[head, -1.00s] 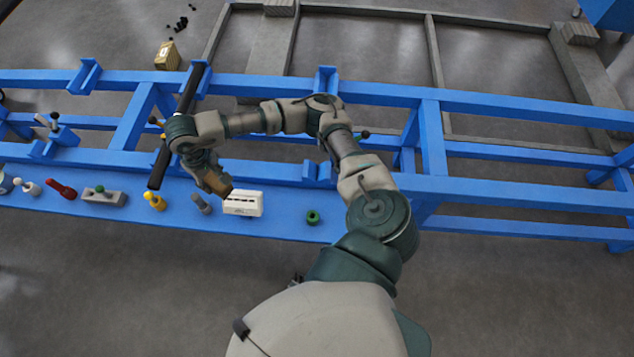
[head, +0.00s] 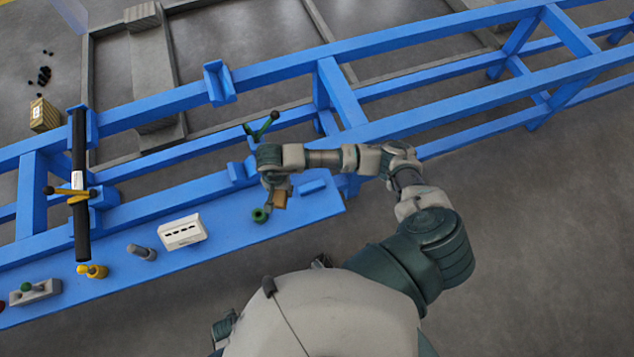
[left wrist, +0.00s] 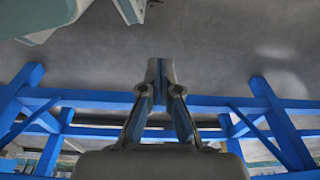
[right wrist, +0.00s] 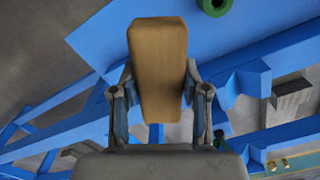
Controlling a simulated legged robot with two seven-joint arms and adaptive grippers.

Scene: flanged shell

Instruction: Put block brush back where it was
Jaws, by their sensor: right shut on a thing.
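The block brush, a plain tan-brown block, is held in my right gripper (head: 275,188). In the head view its block (head: 280,201) shows small below the wrist. In the right wrist view the block brush (right wrist: 158,65) stands up between the two fingers of the right gripper (right wrist: 159,92), which are shut on its sides. The gripper is over the right end of the blue shelf (head: 325,205), beside a green ring (head: 260,215). My left gripper (left wrist: 160,72) shows only in the left wrist view, its fingertips together with nothing seen between them.
A white slotted box (head: 182,232), a grey-handled tool (head: 142,252), a yellow tool (head: 92,271) and a grey block with a green knob (head: 35,291) stand along the shelf. A black pipe (head: 80,150) crosses the blue rails at left. A green-handled clamp (head: 262,126) is behind my right wrist.

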